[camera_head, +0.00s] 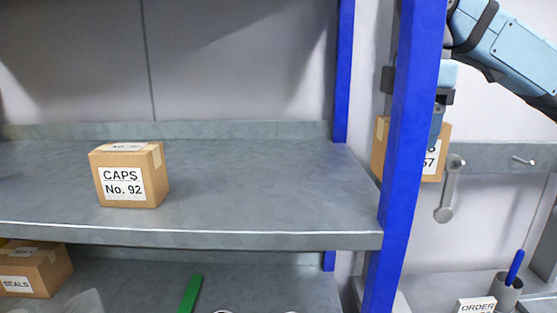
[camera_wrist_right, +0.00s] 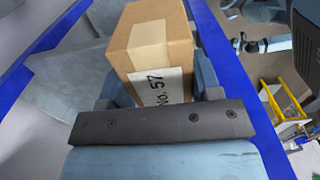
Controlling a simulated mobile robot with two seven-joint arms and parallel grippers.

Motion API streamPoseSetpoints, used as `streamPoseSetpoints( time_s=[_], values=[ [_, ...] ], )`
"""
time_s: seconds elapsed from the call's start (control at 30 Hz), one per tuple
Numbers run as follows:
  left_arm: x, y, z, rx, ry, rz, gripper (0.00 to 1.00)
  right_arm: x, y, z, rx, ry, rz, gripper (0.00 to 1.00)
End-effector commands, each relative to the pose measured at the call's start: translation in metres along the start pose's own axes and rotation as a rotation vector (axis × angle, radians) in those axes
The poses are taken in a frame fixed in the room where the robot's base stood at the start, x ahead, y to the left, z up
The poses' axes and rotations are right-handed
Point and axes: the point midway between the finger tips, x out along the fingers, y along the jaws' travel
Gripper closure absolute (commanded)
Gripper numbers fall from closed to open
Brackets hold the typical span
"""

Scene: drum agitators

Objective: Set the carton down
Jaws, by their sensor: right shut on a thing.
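A brown carton (camera_head: 432,162) with a white label ending in 57 hangs at the right, partly hidden behind the blue shelf post. It also shows in the right wrist view (camera_wrist_right: 150,50), where its label reads No. 57. My right gripper (camera_wrist_right: 160,88) is shut on this carton, with a finger on either side. In the head view the right gripper (camera_head: 438,118) is partly covered by the post. The carton is held off the shelf, to the right of the grey upper board (camera_head: 270,185). My left gripper is not in view.
A carton labelled CAPS No. 92 (camera_head: 128,175) stands on the left of the upper board; the board's middle and right are clear. The blue post (camera_head: 410,110) rises at its right end. Below are a SEALS carton (camera_head: 38,270) and a green object (camera_head: 190,295).

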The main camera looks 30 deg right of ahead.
Motion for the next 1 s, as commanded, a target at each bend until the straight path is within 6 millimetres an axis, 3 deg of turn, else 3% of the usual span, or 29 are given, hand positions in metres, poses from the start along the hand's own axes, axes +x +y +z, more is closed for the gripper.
streamPoseSetpoints(
  time_s=[0.03, 0.17, 0.4, 0.5, 0.8, 1.0],
  values=[
    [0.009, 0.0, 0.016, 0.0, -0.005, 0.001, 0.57, 0.009, 0.0, -0.015, -0.007, -0.005, -0.001, 0.7],
    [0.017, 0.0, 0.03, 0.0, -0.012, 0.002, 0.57, 0.008, 0.0, -0.048, -0.008, -0.003, -0.003, 0.7],
    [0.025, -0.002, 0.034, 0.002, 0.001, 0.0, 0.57, 0.003, 0.0, -0.109, -0.006, -0.002, -0.002, 0.7],
    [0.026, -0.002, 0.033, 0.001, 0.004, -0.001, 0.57, 0.002, -0.001, -0.126, -0.004, 0.0, -0.003, 0.7],
    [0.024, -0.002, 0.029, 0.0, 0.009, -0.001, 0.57, 0.002, 0.0, -0.149, -0.001, -0.001, -0.001, 0.7],
    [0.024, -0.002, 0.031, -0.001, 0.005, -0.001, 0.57, 0.033, 0.0, -0.147, -0.001, -0.002, 0.0, 0.7]
  ],
)
